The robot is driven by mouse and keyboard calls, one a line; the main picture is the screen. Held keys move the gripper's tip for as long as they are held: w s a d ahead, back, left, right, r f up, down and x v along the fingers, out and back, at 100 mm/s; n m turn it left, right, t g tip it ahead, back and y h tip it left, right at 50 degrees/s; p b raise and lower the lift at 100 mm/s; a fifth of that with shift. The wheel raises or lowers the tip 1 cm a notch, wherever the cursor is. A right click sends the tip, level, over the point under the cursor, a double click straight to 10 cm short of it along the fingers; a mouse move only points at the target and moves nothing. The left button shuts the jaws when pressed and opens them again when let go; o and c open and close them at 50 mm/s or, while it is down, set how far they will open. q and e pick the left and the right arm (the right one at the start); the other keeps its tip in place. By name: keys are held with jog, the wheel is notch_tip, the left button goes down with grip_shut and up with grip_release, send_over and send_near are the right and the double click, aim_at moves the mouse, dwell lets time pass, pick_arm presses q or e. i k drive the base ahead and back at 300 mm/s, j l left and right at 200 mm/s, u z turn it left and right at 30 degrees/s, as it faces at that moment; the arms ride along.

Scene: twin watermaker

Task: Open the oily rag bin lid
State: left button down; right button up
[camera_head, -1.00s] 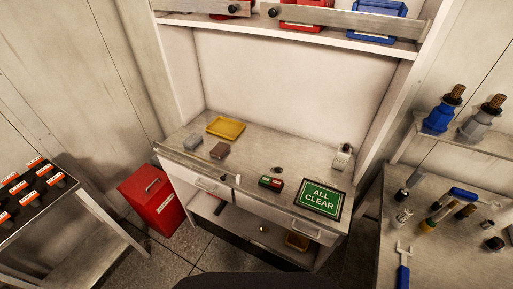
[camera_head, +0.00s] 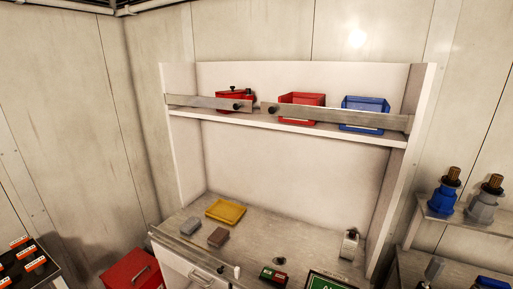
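The oily rag bin is most likely the red metal box (camera_head: 132,268) on the floor at the lower left, beside the workbench. Its lid has a metal handle on top and looks shut. The lower part of the box is cut off by the bottom edge of the head view. A smaller red container (camera_head: 232,97) with a dark knob on top stands at the left of the upper shelf, partly behind a metal bar. Neither of my grippers shows in the head view.
The workbench (camera_head: 310,232) holds a yellow tray (camera_head: 226,211), a grey block (camera_head: 191,225) and a brown block (camera_head: 218,237). Red (camera_head: 301,107) and blue (camera_head: 364,112) bins stand on the upper shelf behind bars. A dark-topped table (camera_head: 30,270) is at the left, a side shelf (camera_head: 455,222) at the right.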

aim_at(136, 268)
jog(key=u, duration=1.3)
jog(key=i, duration=0.05)
